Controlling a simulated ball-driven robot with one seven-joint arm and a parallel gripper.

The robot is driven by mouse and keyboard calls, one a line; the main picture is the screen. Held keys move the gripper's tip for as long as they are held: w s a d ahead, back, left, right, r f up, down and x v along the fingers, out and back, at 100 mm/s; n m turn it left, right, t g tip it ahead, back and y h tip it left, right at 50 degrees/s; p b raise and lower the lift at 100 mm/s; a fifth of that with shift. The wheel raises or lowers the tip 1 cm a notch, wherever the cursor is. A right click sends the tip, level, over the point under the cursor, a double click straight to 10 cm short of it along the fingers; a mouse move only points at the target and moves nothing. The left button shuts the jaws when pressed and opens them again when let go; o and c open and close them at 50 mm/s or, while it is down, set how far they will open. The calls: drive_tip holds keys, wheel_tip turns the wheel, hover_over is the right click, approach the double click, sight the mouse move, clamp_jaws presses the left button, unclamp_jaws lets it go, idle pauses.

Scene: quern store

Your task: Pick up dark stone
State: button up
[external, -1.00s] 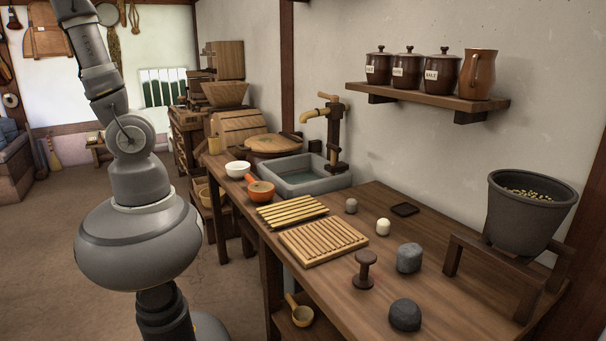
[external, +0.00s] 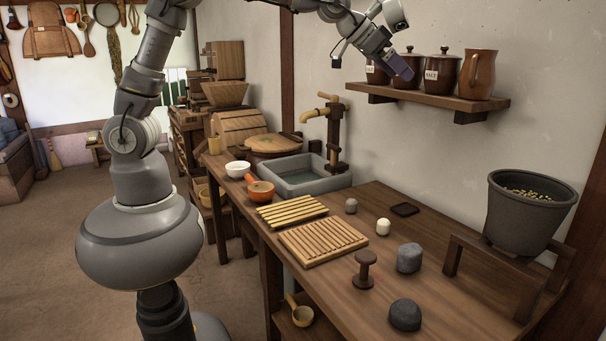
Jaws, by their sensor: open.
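The dark stone (external: 405,315) is a rounded, charcoal lump lying on the wooden counter near its front edge, at the lower middle right of the external view. A lighter grey, blockier stone (external: 409,258) lies behind it. My gripper (external: 403,70) is high above the counter, in front of the wall shelf in the picture, well above and apart from the dark stone. It is open, with nothing seen in it; its fingers are small and partly merged in view.
A dark wooden spool-shaped piece (external: 366,270) stands left of the stones. A small grey stone (external: 351,206), a cream piece (external: 383,227) and slatted racks (external: 323,241) lie farther back. A large grey pot (external: 531,212) stands on a wooden stand at right. Jars line the shelf (external: 430,97).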

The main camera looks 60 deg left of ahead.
drive_tip(key=s+d+f+m+g, duration=0.1)
drive_tip(key=s+d+f+g, duration=0.15)
drive_tip(key=d+f, duration=0.6)
drive_tip(key=s+d+f+m+g, duration=0.1)
drive_tip(key=s+d+f+m, duration=0.15)
drive_tip(key=d+f, duration=0.6)
drive_tip(key=m+g, duration=0.2)
drive_tip(key=g, duration=0.1)
hover_over(403, 304)
drive_tip(key=s+a, duration=0.1)
drive_tip(key=a, duration=0.1)
drive_tip(key=shift+n+t+y, duration=0.25)
drive_tip(key=shift+y, duration=0.05)
drive_tip(key=f, duration=2.2)
drive_tip(key=shift+s+d, duration=0.15)
drive_tip(key=shift+s, duration=0.05)
drive_tip(key=b+x, duration=0.1)
drive_tip(key=x, duration=0.1)
drive_tip(key=b+x, duration=0.1)
drive_tip(key=x, duration=0.2)
drive_tip(key=b+x, duration=0.1)
drive_tip(key=x, duration=0.1)
drive_tip(key=shift+s+f, duration=0.2)
drive_tip(key=shift+f, duration=0.25)
drive_tip(key=shift+w+f+b, duration=0.15)
drive_tip(key=shift+f+b, duration=0.1)
drive_tip(key=shift+b, duration=0.05)
drive_tip(key=shift+c, duration=0.2)
drive_tip(key=shift+r, duration=0.1)
drive_tip(key=c, duration=1.3)
